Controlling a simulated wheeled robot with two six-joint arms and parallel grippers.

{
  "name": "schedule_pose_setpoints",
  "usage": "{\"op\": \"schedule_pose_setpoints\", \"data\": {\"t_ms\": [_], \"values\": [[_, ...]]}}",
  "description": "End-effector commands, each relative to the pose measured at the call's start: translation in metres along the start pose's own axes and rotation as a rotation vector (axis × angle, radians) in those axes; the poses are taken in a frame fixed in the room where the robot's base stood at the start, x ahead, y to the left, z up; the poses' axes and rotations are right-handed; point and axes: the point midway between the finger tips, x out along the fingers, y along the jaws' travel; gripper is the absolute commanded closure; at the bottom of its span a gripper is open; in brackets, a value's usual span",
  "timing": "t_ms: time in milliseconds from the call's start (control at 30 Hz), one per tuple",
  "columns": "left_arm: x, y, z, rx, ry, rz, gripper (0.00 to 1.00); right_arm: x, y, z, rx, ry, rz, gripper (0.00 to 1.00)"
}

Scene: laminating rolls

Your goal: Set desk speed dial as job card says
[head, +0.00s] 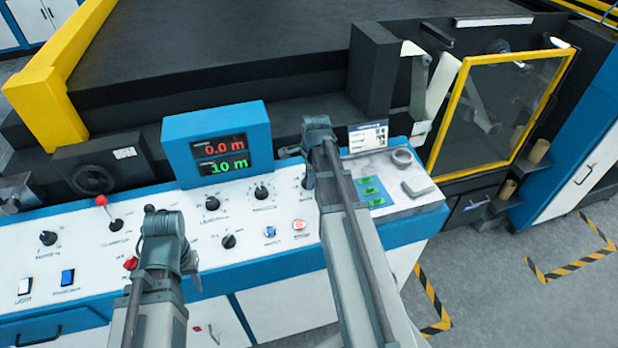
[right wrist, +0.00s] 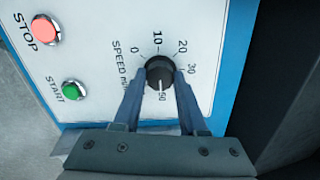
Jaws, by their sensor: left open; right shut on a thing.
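The black speed dial (right wrist: 160,73) sits on the white panel in the right wrist view, its scale marked 0, 10, 20, 30 and on. Its white pointer line points down, towards a partly covered number that looks like 50. My right gripper (right wrist: 159,84) is shut on the dial, one finger on each side. In the head view my right gripper (head: 308,152) is over the right part of the desk and mostly hides the dial. My left gripper (head: 163,222) is open and empty above the desk's left half. The job card (head: 368,137) stands at the desk's back right; its text is too small to read.
A blue display box (head: 217,143) shows 0.0 m in red and 10 m in green. A red STOP button (right wrist: 44,30) and green START button (right wrist: 70,92) are left of the dial. A red-knobbed lever (head: 115,223) and other knobs line the desk.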

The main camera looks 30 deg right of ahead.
Motion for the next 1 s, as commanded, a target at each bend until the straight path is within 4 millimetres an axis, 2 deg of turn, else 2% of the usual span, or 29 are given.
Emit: {"op": "schedule_pose_setpoints", "data": {"t_ms": [33,67,200,233,667,867,1000], "values": [[0.000,0.000,0.000,0.000,0.000,0.000,0.56,0.000,0.000,0.000,0.000,0.000,0.000,1.00],[0.000,0.000,0.000,0.000,0.000,0.000,0.56,0.000,0.000,0.000,0.000,0.001,0.000,0.57],[0.000,0.000,0.000,0.000,0.000,0.000,0.56,0.000,0.000,0.000,-0.001,0.000,0.000,0.31],[0.000,0.000,0.000,0.000,0.000,0.000,0.56,0.000,0.000,0.000,-0.001,0.000,0.000,0.29],[-0.005,0.000,0.000,0.000,0.000,0.000,0.56,-0.005,0.000,0.000,-0.001,0.000,0.000,0.29],[-0.021,-0.002,0.001,0.001,0.000,0.000,0.56,-0.022,0.000,0.000,-0.001,0.000,0.000,0.29],[-0.040,-0.004,0.002,0.001,0.000,0.000,0.56,-0.041,-0.001,0.000,-0.001,0.000,0.000,0.29]]}}
